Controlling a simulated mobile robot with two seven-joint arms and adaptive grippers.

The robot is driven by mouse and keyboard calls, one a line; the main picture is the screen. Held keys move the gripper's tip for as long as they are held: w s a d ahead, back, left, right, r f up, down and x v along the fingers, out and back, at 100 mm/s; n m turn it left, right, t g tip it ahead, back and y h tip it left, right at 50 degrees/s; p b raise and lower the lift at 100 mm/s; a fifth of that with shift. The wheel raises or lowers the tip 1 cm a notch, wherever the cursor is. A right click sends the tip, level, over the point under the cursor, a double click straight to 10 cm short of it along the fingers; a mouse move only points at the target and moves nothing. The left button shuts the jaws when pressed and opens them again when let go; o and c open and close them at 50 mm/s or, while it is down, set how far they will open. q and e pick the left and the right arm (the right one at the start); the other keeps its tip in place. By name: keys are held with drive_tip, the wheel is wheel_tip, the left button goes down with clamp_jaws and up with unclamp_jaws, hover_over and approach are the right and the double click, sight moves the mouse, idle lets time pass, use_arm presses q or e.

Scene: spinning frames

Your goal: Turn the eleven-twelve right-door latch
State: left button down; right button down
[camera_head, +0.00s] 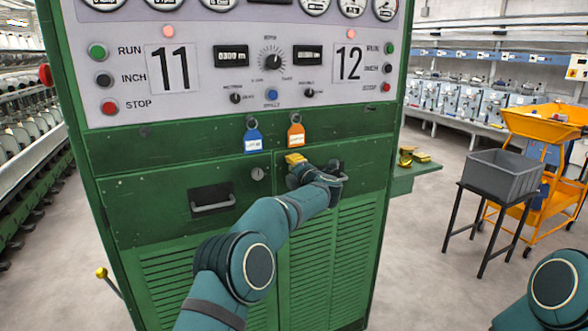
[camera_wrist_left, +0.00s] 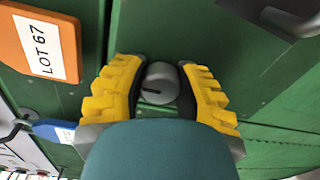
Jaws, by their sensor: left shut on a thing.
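The green cabinet under the panel marked 11 and 12 has a left and a right door. My left gripper (camera_head: 297,163) is at the upper left of the right door (camera_head: 352,203). In the left wrist view its yellow fingers (camera_wrist_left: 160,88) are shut on the latch (camera_wrist_left: 159,78), a round grey knob with a dark slot. In the head view my gripper and wrist hide this latch. A similar round latch (camera_head: 257,173) shows on the left door (camera_head: 150,207). My right gripper is out of view; only part of that arm shows at the lower right.
An orange tag (camera_head: 296,134) and a blue tag (camera_head: 253,139) hang just above the doors. The right door's pull handle (camera_head: 343,178) is close beside my wrist. A grey bin (camera_head: 504,173) on a black stand and an orange cart (camera_head: 545,122) stand at right.

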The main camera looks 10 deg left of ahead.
use_arm(q)
drive_tip(key=c, duration=0.6)
unclamp_jaws()
drive_tip(key=v, duration=1.2)
